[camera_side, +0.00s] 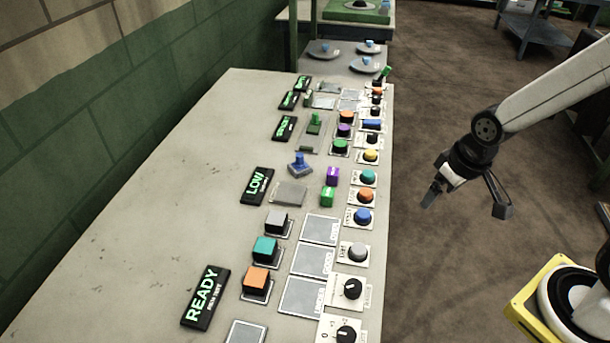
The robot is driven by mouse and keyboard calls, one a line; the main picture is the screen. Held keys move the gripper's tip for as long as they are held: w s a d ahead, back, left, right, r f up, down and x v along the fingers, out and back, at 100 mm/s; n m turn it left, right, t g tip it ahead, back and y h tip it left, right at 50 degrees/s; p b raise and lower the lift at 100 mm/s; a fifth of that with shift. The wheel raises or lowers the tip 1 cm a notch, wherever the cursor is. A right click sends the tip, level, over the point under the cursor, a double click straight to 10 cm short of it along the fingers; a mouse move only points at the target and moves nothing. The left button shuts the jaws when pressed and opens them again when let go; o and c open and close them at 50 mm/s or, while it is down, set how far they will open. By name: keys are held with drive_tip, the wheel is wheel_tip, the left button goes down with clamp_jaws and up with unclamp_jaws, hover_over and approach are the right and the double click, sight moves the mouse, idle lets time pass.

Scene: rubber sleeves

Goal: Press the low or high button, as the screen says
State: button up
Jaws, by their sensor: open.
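A small black screen (257,186) on the table shows LOW in green letters. Level with it, along the table's right edge, a teal round button (367,177), an orange round button (365,195) and a blue round button (362,215) stand on white labelled plates. Their labels are too small to read, so I cannot tell which is low or high. My gripper (466,200) is open and empty, fingers pointing down, off to the right of the table and apart from the buttons.
Another screen (205,297) reads READY. A blue joystick-like piece (299,165) and black knobs (350,290) also stand on the table (150,230). The table's left part is clear.

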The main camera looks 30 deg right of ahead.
idle(0.3)
clamp_jaws()
idle(1.6)
